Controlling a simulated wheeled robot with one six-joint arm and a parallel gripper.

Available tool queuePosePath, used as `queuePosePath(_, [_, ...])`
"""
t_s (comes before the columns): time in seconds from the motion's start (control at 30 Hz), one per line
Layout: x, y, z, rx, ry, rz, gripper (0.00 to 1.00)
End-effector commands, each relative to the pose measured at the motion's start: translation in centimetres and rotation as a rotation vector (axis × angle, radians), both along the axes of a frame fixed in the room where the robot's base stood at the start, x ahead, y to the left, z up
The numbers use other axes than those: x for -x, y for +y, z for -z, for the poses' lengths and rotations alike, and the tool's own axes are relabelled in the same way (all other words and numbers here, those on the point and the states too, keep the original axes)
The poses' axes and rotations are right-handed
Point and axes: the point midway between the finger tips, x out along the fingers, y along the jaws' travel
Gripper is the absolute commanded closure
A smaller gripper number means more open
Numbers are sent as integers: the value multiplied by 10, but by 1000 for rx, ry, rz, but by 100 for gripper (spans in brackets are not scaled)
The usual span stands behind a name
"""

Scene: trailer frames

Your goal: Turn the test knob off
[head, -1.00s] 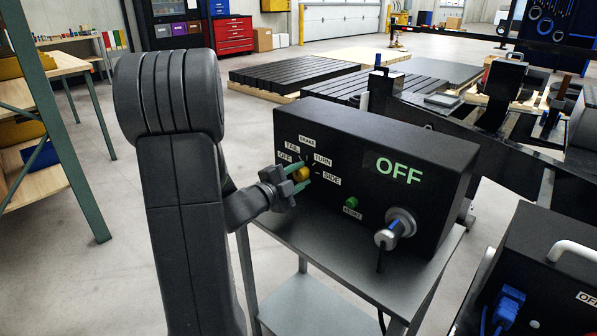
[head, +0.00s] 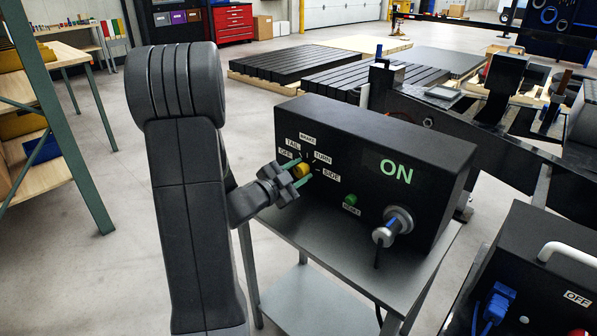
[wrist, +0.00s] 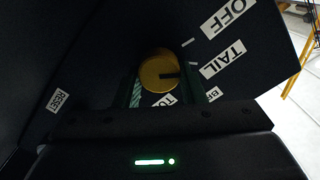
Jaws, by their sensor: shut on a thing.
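The yellow knob (head: 303,170) is on the front face of the black test box (head: 400,165), ringed by OFF, TAIL, TURN and SIDE labels and a partly readable brake label. My gripper (head: 299,173) is shut on it, with one green finger on each side. The wrist view shows the knob (wrist: 158,70) face on between the fingers. Its dark mark points right in that view, toward the TAIL and brake labels; I cannot tell exactly which. The OFF label (wrist: 228,15) is at the upper right there. The box's display (head: 396,171) reads ON in green.
A green reset button (head: 350,200) and a silver connector (head: 391,228) are on the same box face. The box stands on a grey metal cart (head: 330,258). Another black box (head: 535,270) with a white handle is at the lower right. A workbench (head: 60,60) is at left.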

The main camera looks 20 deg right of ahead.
Motion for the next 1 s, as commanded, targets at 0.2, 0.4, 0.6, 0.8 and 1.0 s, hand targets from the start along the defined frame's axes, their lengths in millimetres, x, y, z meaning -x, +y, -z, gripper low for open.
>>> queuePosePath(0.2, [0, 0, 2, -3, 2, 0, 86])
queuePosePath(0.4, [0, 0, 1, -2, 1, -1, 42])
queuePosePath(0.6, [0, 0, 1, -1, 1, 0, 42])
queuePosePath(0.8, [4, 13, 0, -1, -1, -2, 42])
queuePosePath(1.0, [19, 51, 0, -2, 1, -6, 42])
